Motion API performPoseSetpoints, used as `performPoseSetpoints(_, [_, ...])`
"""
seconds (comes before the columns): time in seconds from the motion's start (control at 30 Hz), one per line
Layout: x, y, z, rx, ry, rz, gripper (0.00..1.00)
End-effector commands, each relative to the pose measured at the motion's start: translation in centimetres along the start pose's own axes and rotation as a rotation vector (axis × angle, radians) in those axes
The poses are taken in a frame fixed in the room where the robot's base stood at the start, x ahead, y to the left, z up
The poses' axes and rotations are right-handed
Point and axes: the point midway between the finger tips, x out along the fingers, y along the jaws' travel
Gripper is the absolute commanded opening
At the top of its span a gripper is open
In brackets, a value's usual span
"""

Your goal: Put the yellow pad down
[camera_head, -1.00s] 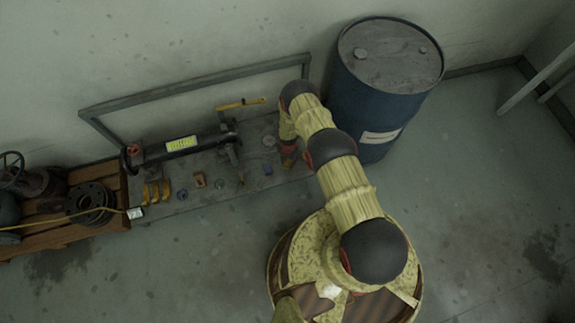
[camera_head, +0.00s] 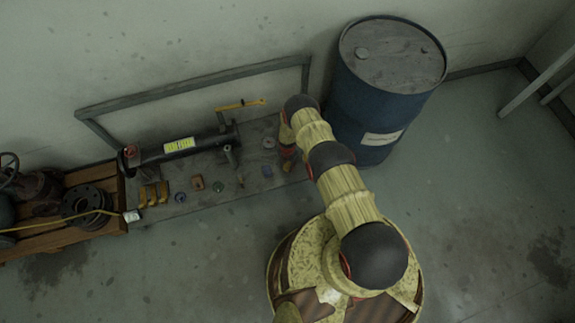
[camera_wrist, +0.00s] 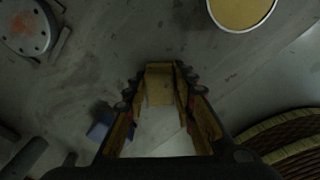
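In the wrist view, my gripper (camera_wrist: 163,76) has its two fingers closed in around the yellow pad (camera_wrist: 160,88), a tan-yellow block between the fingertips that seems to touch both. Grey surface shows below the pad; whether the pad touches it I cannot tell. In the head view, my gripper is mostly hidden by my arm, over the right end of the grey bench (camera_head: 215,203), near the blue drum. The pad cannot be made out there.
A blue drum (camera_head: 388,100) stands right of the bench. A black cylinder (camera_head: 180,146), yellow blocks (camera_head: 153,193) and small parts lie on the bench. In the wrist view, a blue piece (camera_wrist: 101,124) is left of my fingers, and a yellow disc (camera_wrist: 240,10) is at upper right.

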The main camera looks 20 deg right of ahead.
Motion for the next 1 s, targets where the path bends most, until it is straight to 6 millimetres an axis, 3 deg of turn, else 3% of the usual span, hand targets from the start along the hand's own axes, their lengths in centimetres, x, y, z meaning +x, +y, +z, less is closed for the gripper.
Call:
performPoseSetpoints(0.3, [0.0,0.0,0.0,0.0,0.0,0.0,0.43])
performPoseSetpoints(0.67, [-0.5,0.0,0.0,0.0,0.0,0.0,0.43])
performPoseSetpoints(1.0, [-7.0,0.0,0.0,0.0,0.0,0.0,0.43])
